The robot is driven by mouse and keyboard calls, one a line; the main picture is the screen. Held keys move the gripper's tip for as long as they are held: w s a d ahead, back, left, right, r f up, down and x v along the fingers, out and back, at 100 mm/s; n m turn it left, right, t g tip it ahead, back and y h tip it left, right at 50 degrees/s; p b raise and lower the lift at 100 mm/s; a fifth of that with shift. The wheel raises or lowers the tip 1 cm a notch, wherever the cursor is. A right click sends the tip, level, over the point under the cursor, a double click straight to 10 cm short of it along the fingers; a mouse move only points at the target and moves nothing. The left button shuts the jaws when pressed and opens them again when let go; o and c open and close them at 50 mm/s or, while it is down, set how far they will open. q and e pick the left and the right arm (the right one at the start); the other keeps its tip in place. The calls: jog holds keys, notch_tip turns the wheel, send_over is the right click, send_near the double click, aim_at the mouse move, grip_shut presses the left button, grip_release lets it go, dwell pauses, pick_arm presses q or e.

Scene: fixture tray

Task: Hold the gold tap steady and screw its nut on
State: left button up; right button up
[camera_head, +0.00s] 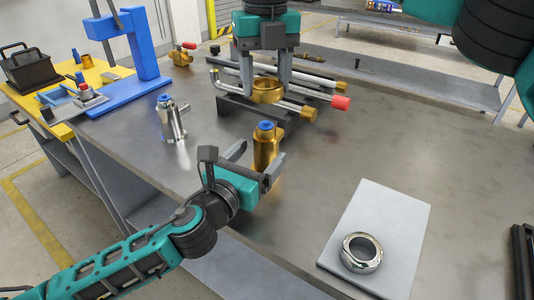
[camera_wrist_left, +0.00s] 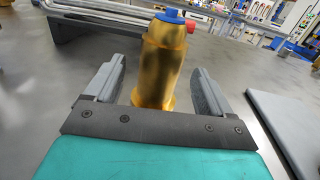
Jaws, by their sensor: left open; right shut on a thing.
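The gold tap (camera_head: 266,150) stands upright on the grey table, with a blue cap on top. It also shows in the left wrist view (camera_wrist_left: 160,70). My left gripper (camera_head: 256,166) is open with its fingers on either side of the tap's lower body; in the left wrist view gaps show on both sides. My right gripper (camera_head: 267,90) comes from above and is shut on a gold ring-shaped nut (camera_head: 266,96). The nut is held above and slightly behind the tap, apart from it.
A chrome tap (camera_head: 171,118) stands to the left. A chrome nut (camera_head: 361,252) lies on a light grey plate (camera_head: 404,216) at the right. A dark rack (camera_head: 240,108) with several pipes lies behind the gold tap. A blue press (camera_head: 140,60) stands at the back left.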

aim_at(266, 126)
pick_arm(q)
jog(key=shift+x, duration=3.2)
jog(key=shift+c, duration=0.2)
jog(key=c, duration=1.5)
jog(key=shift+o, duration=0.2)
pick_arm(e)
jog(key=shift+f, duration=2.5)
pick_arm(q)
jog(key=shift+s, duration=0.1)
pick_arm(e)
jog(key=shift+f, duration=0.9)
pick_arm(q)
grip_shut()
pick_arm(e)
jog(key=shift+f, duration=0.55)
